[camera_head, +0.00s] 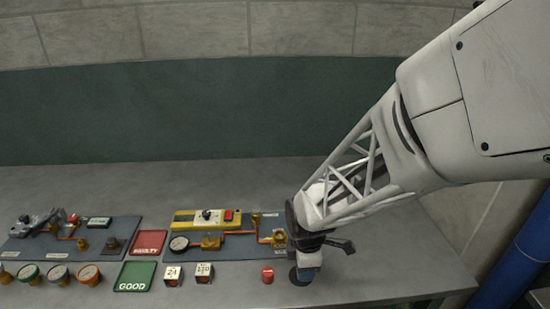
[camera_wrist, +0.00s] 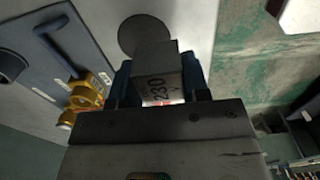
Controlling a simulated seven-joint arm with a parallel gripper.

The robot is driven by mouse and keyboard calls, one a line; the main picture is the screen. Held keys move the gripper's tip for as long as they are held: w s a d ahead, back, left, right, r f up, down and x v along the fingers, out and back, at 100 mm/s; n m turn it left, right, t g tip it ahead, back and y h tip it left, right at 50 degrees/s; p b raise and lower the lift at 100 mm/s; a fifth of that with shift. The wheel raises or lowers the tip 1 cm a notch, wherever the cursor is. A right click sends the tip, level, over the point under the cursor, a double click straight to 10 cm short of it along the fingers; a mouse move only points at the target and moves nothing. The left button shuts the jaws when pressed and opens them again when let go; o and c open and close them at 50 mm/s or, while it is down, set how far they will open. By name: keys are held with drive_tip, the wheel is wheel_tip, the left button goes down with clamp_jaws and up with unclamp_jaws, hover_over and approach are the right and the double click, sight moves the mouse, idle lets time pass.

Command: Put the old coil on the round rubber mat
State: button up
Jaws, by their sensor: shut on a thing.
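My gripper (camera_head: 308,262) is at the right part of the bench in the head view, pointing down. In the wrist view its blue fingers (camera_wrist: 193,78) are shut on a grey block marked "230 V", the old coil (camera_wrist: 160,80). The round rubber mat is a dark disc (camera_wrist: 140,32) just beyond the coil in the wrist view, and the coil's far end overlaps its edge there. In the head view the mat (camera_head: 295,278) shows partly beneath my gripper. I cannot tell whether the coil touches it. The coil is hidden by the gripper in the head view.
A blue-grey panel with copper pipes (camera_head: 238,233) and a yellow box (camera_head: 205,218) is left of my gripper. A red cap (camera_head: 267,274), two marked cubes (camera_head: 204,273), a red FAULTY tray (camera_head: 149,243) and a green GOOD tray (camera_head: 135,276) lie further left. Several gauges (camera_head: 59,274) stand at far left.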

drive_tip(key=shift+w+a+f, duration=0.1)
drive_tip(key=shift+w+a, duration=0.05)
drive_tip(key=shift+w, duration=0.9)
drive_tip(key=shift+f, duration=1.75)
drive_tip(key=shift+f, duration=0.15)
drive_tip(key=o, duration=0.9)
wheel_tip(320, 180, up, 12)
drive_tip(key=shift+r, duration=0.25)
